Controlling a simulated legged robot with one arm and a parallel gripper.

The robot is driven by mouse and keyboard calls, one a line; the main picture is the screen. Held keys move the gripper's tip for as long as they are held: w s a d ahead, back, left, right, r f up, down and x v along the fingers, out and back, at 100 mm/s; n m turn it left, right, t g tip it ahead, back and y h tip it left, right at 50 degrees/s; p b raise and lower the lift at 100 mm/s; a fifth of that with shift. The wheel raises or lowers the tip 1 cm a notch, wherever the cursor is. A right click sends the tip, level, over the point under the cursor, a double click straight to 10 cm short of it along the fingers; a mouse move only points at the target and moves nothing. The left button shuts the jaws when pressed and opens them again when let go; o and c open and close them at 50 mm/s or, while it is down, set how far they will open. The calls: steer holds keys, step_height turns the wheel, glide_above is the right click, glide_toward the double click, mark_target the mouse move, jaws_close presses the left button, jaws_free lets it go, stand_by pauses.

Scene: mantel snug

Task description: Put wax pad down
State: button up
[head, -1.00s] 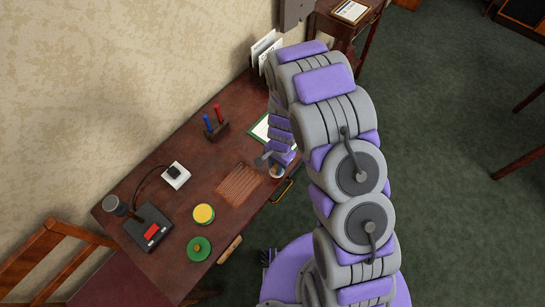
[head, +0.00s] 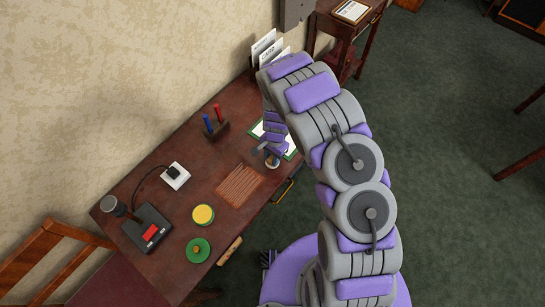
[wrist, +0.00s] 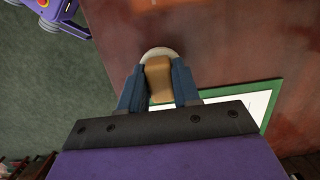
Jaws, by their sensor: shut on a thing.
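My gripper (head: 271,154) is shut on a tan block (wrist: 158,82) with a pale round part (wrist: 161,52) at its far end; I take this to be the wax pad. In the wrist view the block sits between the two blue-grey fingers. In the head view a small pale piece of it (head: 272,162) shows below my gripper, over the dark red desk (head: 165,205), beside the green-bordered sheet. I cannot tell whether it touches the desk. My arm hides part of this area.
The green-bordered white sheet (head: 291,149) lies by my gripper. A reddish slatted mat (head: 241,185) lies left of it. A pen stand (head: 216,130) stands behind.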

steer(key=shift+a, duration=0.35)
steer(key=o, duration=0.8)
steer(key=shift+a+f, duration=0.15)
steer(key=shift+a, duration=0.25)
steer(key=shift+c, duration=0.2)
steer(key=shift+o, duration=1.3)
steer(key=shift+d, duration=0.75)
steer(key=shift+w+a+r, duration=0.1)
steer(key=shift+a+r, duration=0.25)
steer(key=shift+r, duration=0.35)
step_height(320, 180, up, 11)
steer(key=w+d+p, duration=0.1)
steer(key=shift+p, duration=0.4)
